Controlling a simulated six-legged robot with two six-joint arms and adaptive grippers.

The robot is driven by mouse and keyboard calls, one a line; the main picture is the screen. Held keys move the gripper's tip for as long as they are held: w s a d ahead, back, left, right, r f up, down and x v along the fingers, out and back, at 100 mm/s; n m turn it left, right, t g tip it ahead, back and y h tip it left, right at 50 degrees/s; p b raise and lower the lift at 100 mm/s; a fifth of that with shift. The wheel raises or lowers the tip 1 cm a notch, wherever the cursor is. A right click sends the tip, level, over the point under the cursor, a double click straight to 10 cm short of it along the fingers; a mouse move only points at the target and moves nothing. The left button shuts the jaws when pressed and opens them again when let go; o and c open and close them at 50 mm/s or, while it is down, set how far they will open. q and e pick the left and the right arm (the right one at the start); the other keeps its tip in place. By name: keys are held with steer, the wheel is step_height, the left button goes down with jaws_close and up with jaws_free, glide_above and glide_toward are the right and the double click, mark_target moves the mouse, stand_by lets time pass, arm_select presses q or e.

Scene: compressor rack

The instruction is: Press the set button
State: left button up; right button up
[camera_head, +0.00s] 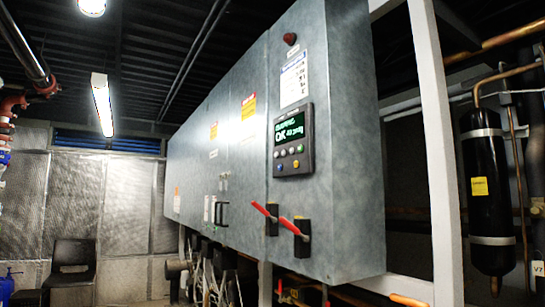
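A dark control panel (293,140) is mounted on the front of a large grey-blue cabinet (340,130). Its lit screen (290,130) shows green and white text, including "OK". Several small round coloured buttons (290,152) sit below the screen. Their labels are too small to read, so I cannot tell which one is the set button. Neither of my grippers shows in the head view.
Two red-handled switches (287,226) stick out of the cabinet below the panel. A white upright post (437,150) and a black cylinder (486,190) with pipes stand to the right. A dark chair (72,262) stands by the far left wall.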

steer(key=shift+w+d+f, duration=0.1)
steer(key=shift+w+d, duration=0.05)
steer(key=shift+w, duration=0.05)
